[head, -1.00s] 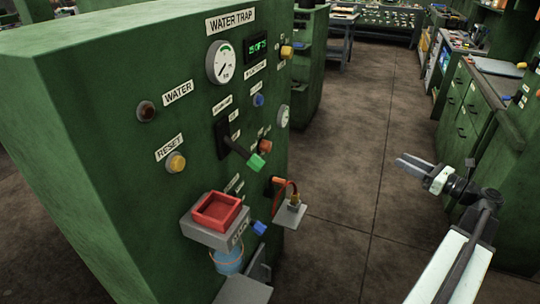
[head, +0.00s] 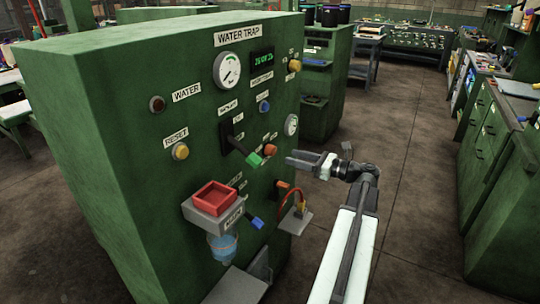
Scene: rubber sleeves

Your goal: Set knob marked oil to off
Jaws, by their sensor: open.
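The green control cabinet (head: 130,190) carries the knobs, and no label that I can read on it says oil. An orange-red knob (head: 270,150) sits right of a green-tipped lever (head: 254,160). A small blue knob (head: 264,106), a yellow knob (head: 294,65) and a blue-ended handle (head: 256,223) are also on the panel. The small labels beside these are too blurred to read. My gripper (head: 290,158) is open and empty, pointing left, close to the orange-red knob in the picture. I cannot tell its exact distance from the panel.
A red tray (head: 212,198) on a grey bracket and a grey shelf (head: 296,222) with an orange cable jut from the panel's lower part. Open floor lies to the right, before green cabinets (head: 490,150).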

